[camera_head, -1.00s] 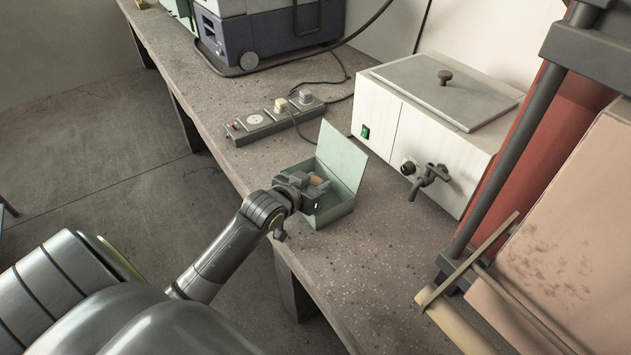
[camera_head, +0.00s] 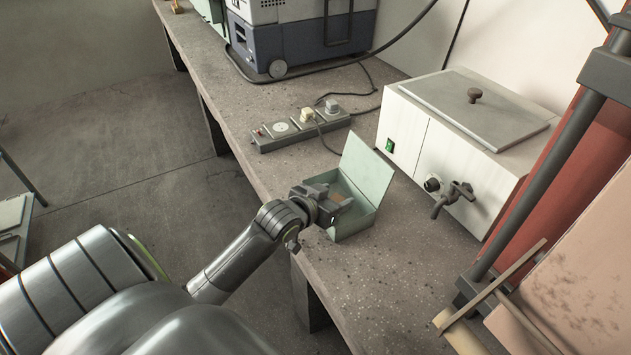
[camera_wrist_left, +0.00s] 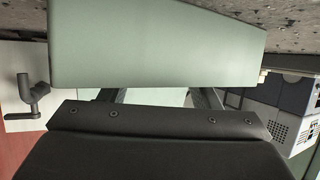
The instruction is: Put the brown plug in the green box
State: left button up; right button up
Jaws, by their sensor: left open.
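The green box (camera_head: 358,222) stands on the bench with its hinged lid (camera_head: 367,170) raised. My left gripper (camera_head: 338,203) is open at the box's near left side, its fingers over the opening. A small brown patch, the brown plug (camera_head: 338,196), shows by the fingers at the box opening; most of it is hidden, and I cannot tell whether it touches the box floor. My right gripper is out of view.
A grey power strip (camera_head: 300,128) with plugs and a cable lies behind the box. A white water bath (camera_head: 465,130) with a tap (camera_head: 453,197) stands to the right. Bare bench lies in front of the box.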

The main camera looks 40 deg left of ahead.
pick_arm(q)
jog(key=p+v, duration=0.1)
jog(key=v, duration=0.9)
jog(key=s+d+f+g+y, duration=0.1)
jog(key=s+f+g, duration=0.4)
jog(key=s, duration=0.5)
jog(key=s+d+f+g+y, duration=0.1)
jog(key=s+d+f+g, duration=0.1)
jog(key=s+f+g, duration=0.6)
notch_tip(320, 180, down, 17)
jog(key=s+a+t+p, duration=0.2)
jog(key=p, duration=0.3)
jog(key=s+d+f+g+p, duration=0.1)
jog(key=s+f+p, duration=0.3)
jog(key=s+f, duration=0.8)
jog(key=s, duration=0.3)
jog(key=shift+s+d+f+n+h, duration=0.2)
jog(key=shift+f+n+h, duration=0.15)
jog(key=shift+n+h, duration=0.05)
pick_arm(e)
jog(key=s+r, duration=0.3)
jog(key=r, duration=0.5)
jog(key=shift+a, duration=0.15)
